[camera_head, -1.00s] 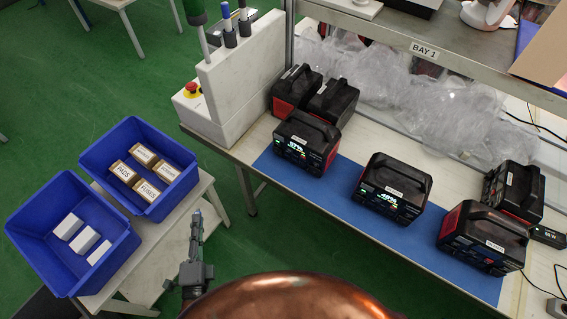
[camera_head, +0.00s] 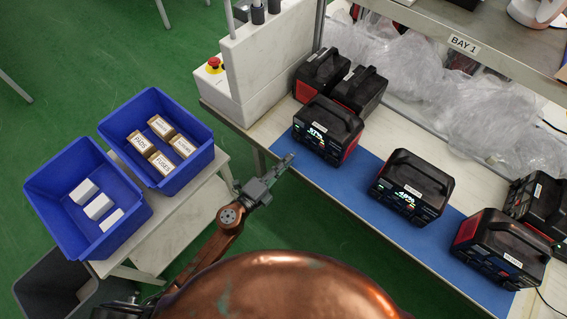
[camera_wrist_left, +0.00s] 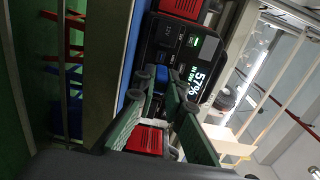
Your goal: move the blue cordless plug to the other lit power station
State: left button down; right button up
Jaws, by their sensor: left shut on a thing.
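One lit power station (camera_head: 328,130), black and red with a 57% display, stands on the blue mat. It also shows in the left wrist view (camera_wrist_left: 185,55), its front close ahead of the fingers. A second lit power station (camera_head: 411,187) stands to its right, reading about 48%. My left gripper (camera_head: 287,162) is shut, just before the front of the 57% station. In the left wrist view its fingers (camera_wrist_left: 163,90) close on a small blue thing (camera_wrist_left: 162,76), likely the blue cordless plug, mostly hidden. Whether it touches the station I cannot tell. My right gripper is out of view.
Unlit stations stand behind (camera_head: 321,72) and to the right (camera_head: 499,248) on the workbench. The blue mat (camera_head: 375,219) is clear along its front edge. Two blue bins (camera_head: 86,205) with boxes sit on a side table at left. Bagged plastic lies behind the stations.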

aim_at(293, 155)
pick_arm(q)
jog(key=shift+x, duration=2.55)
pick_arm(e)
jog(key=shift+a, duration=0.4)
pick_arm(q)
jog(key=shift+r, duration=0.1)
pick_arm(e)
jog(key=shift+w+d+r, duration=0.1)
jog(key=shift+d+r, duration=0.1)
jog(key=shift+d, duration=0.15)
pick_arm(q)
jog(key=shift+w+d, duration=0.1)
jog(key=shift+w, duration=0.05)
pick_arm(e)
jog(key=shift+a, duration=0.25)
pick_arm(q)
jog(key=shift+w+d, duration=0.15)
jog(key=shift+w, duration=0.05)
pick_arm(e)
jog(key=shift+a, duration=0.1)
pick_arm(q)
jog(key=shift+w+d, duration=0.1)
jog(key=shift+w, duration=0.1)
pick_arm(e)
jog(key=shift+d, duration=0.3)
pick_arm(q)
jog(key=shift+w+d, duration=0.15)
